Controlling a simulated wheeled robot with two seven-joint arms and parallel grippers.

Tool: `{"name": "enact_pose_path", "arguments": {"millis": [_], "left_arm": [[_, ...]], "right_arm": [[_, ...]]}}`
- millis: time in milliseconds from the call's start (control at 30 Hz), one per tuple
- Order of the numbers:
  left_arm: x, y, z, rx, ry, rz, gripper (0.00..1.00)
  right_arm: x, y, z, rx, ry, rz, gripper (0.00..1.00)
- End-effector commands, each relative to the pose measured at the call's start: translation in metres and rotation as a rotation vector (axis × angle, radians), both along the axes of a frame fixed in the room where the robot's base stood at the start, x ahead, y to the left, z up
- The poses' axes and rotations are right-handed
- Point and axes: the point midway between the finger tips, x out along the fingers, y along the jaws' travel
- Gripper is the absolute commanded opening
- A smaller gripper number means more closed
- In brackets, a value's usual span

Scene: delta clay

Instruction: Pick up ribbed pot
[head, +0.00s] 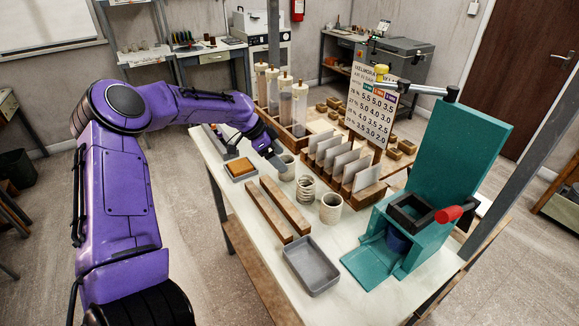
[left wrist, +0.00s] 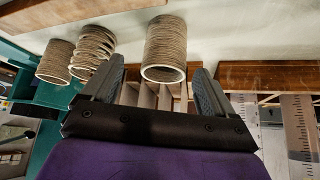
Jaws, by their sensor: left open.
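Three pale clay pots stand in a row on the white table. The middle pot (head: 305,189) has the boldest rings and also shows in the left wrist view (left wrist: 92,50). The front pot (head: 331,207) looks smoother from the head, with fine lines in the wrist view (left wrist: 57,62). The back pot (head: 287,168) has fine ridges in the wrist view (left wrist: 165,47). My left gripper (head: 277,160) is open beside the back pot, which lines up between its fingers (left wrist: 158,84). I cannot tell whether they touch. My right gripper is out of view.
Two wooden bars (head: 285,207) lie left of the pots, with a grey tray (head: 311,265) in front. A rack of upright pale tiles (head: 345,170) and a teal press (head: 437,205) stand to the right.

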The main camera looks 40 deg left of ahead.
Motion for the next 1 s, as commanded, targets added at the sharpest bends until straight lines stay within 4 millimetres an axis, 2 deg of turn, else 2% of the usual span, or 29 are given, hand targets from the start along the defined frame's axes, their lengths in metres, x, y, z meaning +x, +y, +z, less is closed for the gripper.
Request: {"name": "enact_pose_path", "arguments": {"millis": [433,700,867,900,1000], "left_arm": [[0.029,-0.019,-0.048,0.000,0.003,-0.001,0.87],[0.031,-0.021,-0.052,0.000,0.000,-0.001,0.87],[0.031,-0.020,-0.052,0.000,0.000,-0.001,0.35],[0.031,-0.020,-0.052,0.000,0.000,-0.001,0.30],[0.031,-0.020,-0.051,0.000,0.000,-0.001,0.30]], "right_arm": [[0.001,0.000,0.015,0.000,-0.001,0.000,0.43],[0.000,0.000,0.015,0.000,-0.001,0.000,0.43],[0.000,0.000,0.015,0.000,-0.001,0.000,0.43],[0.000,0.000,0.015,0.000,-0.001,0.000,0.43],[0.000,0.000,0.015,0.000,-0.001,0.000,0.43]]}}
